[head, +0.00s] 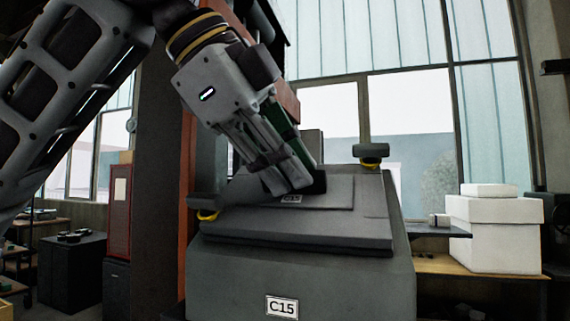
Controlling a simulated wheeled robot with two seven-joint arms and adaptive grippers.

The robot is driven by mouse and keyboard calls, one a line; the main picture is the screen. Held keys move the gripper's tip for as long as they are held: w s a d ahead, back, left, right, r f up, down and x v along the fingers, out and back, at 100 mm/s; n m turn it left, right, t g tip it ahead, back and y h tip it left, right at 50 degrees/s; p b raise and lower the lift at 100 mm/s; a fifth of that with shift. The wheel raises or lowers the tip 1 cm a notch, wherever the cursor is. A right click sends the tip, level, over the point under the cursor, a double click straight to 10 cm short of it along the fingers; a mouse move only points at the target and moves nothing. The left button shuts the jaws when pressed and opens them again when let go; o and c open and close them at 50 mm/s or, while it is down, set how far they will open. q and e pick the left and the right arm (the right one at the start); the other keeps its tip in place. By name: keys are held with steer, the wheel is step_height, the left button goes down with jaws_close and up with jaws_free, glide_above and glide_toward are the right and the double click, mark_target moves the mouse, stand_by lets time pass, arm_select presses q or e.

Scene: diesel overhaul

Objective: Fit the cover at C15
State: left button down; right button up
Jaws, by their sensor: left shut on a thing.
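The grey housing marked C15 (230,280) stands in the middle, with its label on the front. A dark grey cover (330,193), with a small partly hidden label reading C15, lies at a slant over the sloped top of the housing. My left gripper (293,184) reaches down from the upper left and is shut on the cover, at what looks like a dark handle near its upper part. The fingers hide the grip point. I cannot tell whether the cover is fully seated. My right gripper is not in view.
Dark knobs with yellow rings stand at the housing's left edge (207,212) and upper right (370,155). White boxes (500,235) sit on a wooden bench at right. A dark pillar (157,190) and a red cabinet (120,210) stand at left.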

arm_select(q)
steer(key=c, duration=1.3)
jaws_free()
steer(key=shift+a+r, duration=0.1)
steer(key=v, duration=1.1)
steer(key=shift+s+a+r, duration=0.15)
steer(key=shift+s+r, duration=0.15)
